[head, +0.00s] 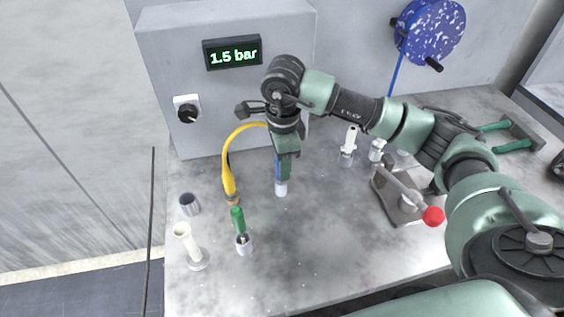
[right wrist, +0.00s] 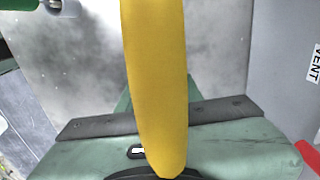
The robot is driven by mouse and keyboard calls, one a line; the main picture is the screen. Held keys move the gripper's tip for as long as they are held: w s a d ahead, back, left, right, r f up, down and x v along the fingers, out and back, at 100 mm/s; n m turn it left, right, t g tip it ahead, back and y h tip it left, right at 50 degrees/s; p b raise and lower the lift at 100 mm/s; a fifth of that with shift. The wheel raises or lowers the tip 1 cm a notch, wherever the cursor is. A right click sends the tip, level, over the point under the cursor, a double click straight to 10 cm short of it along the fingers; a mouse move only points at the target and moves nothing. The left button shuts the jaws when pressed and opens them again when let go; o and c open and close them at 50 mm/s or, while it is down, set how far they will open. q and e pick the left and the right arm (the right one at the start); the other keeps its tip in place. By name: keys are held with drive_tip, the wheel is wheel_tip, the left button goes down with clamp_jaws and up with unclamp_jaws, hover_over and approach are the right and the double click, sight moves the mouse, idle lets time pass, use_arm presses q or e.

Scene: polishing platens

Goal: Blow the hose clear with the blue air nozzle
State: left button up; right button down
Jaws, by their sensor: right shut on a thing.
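My right gripper (head: 284,165) reaches down over the bench. It is shut on the blue air nozzle (head: 278,171), which shows as a narrow blue strip between the fingers. A pale grey piece (head: 281,188) shows just below it; I cannot tell whether it is the nozzle's tip or a cup holding it. The yellow hose (head: 228,172) arches from behind the gripper down to a brass-coloured end on the left. In the right wrist view a thick yellow length (right wrist: 155,80) crosses the middle and hides what the fingers hold. My left gripper is out of view.
A green nozzle (head: 238,219) and a white one (head: 183,236) stand at the front left, beside a grey cup (head: 189,204). A red-knobbed lever (head: 432,215) stands to the right. The display (head: 233,54) reads 1.5 bar. The bench's front middle is clear.

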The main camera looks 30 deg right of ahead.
idle(0.3)
drive_tip(key=c, duration=0.9)
unclamp_jaws()
drive_tip(key=shift+o, duration=0.2)
wheel_tip(320, 180, up, 7)
drive_tip(key=shift+s+a+b, duration=0.1)
drive_tip(key=shift+s+b, duration=0.05)
drive_tip(key=shift+b, duration=0.75)
drive_tip(key=shift+r, duration=0.4)
